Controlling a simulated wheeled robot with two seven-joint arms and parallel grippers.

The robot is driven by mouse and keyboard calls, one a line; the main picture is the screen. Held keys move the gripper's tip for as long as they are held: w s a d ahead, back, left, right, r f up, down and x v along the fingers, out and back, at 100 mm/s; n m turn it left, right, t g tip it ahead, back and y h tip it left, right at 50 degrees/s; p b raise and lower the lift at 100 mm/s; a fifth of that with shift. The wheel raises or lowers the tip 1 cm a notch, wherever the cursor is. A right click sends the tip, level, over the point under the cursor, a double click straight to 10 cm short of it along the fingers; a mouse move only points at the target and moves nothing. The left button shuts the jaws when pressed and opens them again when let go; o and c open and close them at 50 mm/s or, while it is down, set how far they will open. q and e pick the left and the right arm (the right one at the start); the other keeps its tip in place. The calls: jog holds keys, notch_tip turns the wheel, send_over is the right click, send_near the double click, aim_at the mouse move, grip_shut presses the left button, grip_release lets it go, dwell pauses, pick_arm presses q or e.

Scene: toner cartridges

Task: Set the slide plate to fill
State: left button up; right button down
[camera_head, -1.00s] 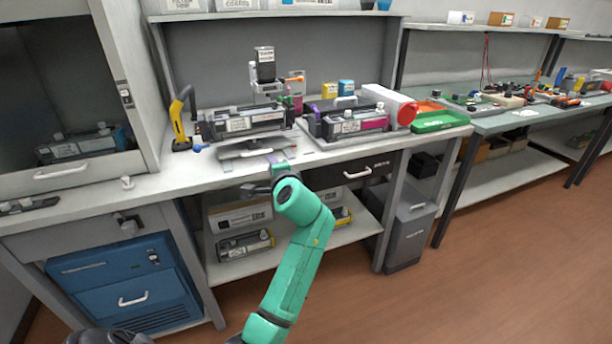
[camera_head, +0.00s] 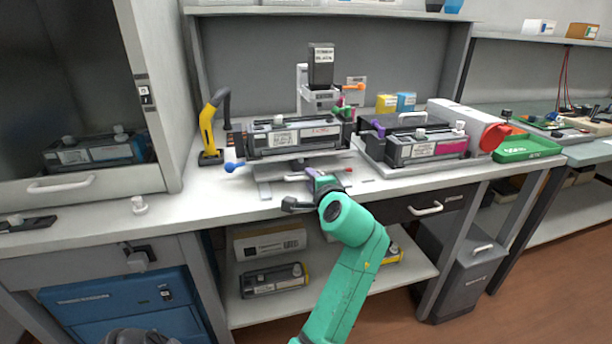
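The filling stand (camera_head: 302,82) carries a black toner bottle (camera_head: 321,66) above a dark toner cartridge (camera_head: 290,137) with a white label. A grey metal slide plate (camera_head: 265,188) shows below and in front of this cartridge; its right front part is hidden by my gripper. A blue ball knob (camera_head: 230,167) sits at its left and a small red tip (camera_head: 348,169) at its right.
A second cartridge (camera_head: 425,148) with a magenta label sits in a cradle to the right, beside a white unit with a red cap (camera_head: 495,137). A yellow-black hand tool (camera_head: 209,130) stands left. A green tray (camera_head: 527,148) lies right. The bench front left is mostly clear.

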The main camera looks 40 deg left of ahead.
pick_arm(q)
jog(key=shift+r, duration=0.1)
jog(key=shift+c, duration=0.3)
grip_shut()
dwell(1.2)
